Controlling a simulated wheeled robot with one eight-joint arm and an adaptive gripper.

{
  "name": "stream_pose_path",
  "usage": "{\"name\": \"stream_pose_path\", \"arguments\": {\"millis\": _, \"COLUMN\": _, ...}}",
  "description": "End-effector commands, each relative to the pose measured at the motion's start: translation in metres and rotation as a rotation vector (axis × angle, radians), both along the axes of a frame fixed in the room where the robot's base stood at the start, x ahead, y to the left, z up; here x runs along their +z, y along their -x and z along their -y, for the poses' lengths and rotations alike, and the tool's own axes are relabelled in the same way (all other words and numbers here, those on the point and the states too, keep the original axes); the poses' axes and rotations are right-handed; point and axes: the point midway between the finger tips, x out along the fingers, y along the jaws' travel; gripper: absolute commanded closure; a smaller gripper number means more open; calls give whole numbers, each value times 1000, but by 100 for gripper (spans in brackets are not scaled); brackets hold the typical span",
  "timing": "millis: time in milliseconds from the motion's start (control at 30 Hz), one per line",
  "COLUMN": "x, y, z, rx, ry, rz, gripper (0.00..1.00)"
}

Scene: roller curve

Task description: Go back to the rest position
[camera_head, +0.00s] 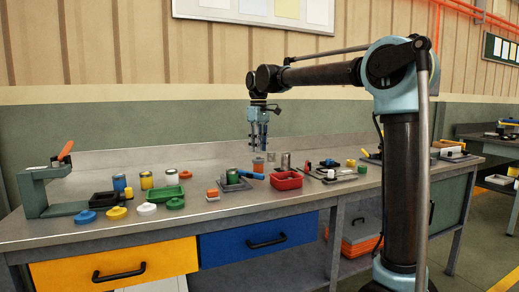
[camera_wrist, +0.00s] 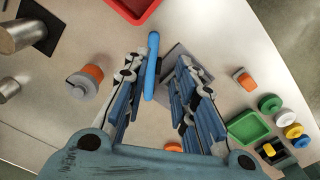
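My gripper (camera_head: 258,146) hangs pointing down above the middle of the workbench, clear of the bench top. In the wrist view its two fingers (camera_wrist: 158,70) are spread apart with nothing gripped between them. A blue handle (camera_wrist: 152,68) shows in the gap between the fingers, lying lower down beside a grey plate. In the head view the blue handle (camera_head: 249,175) lies next to a green cylinder (camera_head: 232,177). My arm reaches from the column on the right toward the left.
A red bin (camera_head: 287,182) stands right of the handle. An orange and grey container (camera_wrist: 86,80) is near the left finger. A green tray (camera_head: 168,191), several coloured lids and a green clamp stand (camera_head: 48,190) are at the left. Metal cylinders stand on the bench.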

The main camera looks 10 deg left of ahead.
Motion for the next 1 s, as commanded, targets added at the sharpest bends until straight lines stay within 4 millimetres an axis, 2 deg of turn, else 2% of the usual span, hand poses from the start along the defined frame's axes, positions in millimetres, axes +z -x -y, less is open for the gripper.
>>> {"name": "stream_pose_path", "arguments": {"millis": 333, "x": 0, "y": 0, "z": 0, "rx": -1, "ry": 0, "rz": 0, "gripper": 75}}
{"name": "stream_pose_path", "arguments": {"millis": 467, "x": -1, "y": 1, "z": 12, "rx": -18, "ry": -2, "rz": 2, "gripper": 75}}
{"name": "stream_pose_path", "arguments": {"millis": 567, "x": -5, "y": 4, "z": 36, "rx": -60, "ry": -6, "rz": 8, "gripper": 75}}
{"name": "stream_pose_path", "arguments": {"millis": 767, "x": -21, "y": 18, "z": 110, "rx": -190, "ry": -21, "rz": 26, "gripper": 75}}
{"name": "stream_pose_path", "arguments": {"millis": 1000, "x": -49, "y": 49, "z": 192, "rx": -350, "ry": -38, "rz": 51, "gripper": 75}}
